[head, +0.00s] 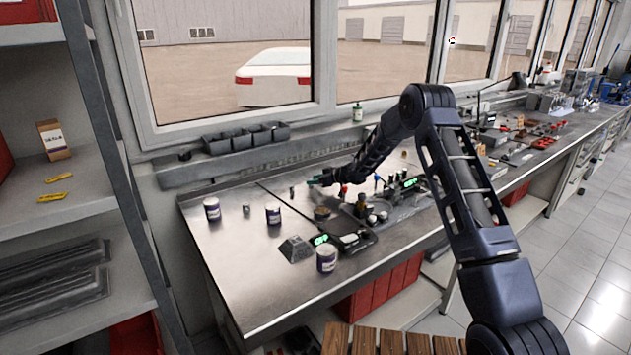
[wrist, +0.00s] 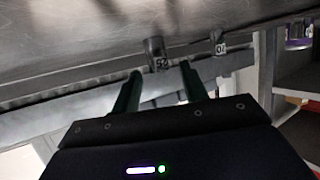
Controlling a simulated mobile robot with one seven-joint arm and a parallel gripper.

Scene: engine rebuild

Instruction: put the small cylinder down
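A small grey metal cylinder (head: 292,192) stands on the steel bench, just left of my gripper (head: 315,181). In the wrist view the small cylinder (wrist: 156,52), with a dark mark like "52" on its end, is just beyond my gripper's fingertips (wrist: 160,72). The two green fingers are spread, with a gap visible on each side of the cylinder, so nothing appears gripped. A second small cylinder (head: 246,209) stands further left on the bench; a similar marked one (wrist: 219,43) shows at right in the wrist view.
A grey pyramid-like block (head: 295,249) and a device with a green display (head: 348,240) are near the front. Dark bins (head: 245,138) line the back. The left front is clear.

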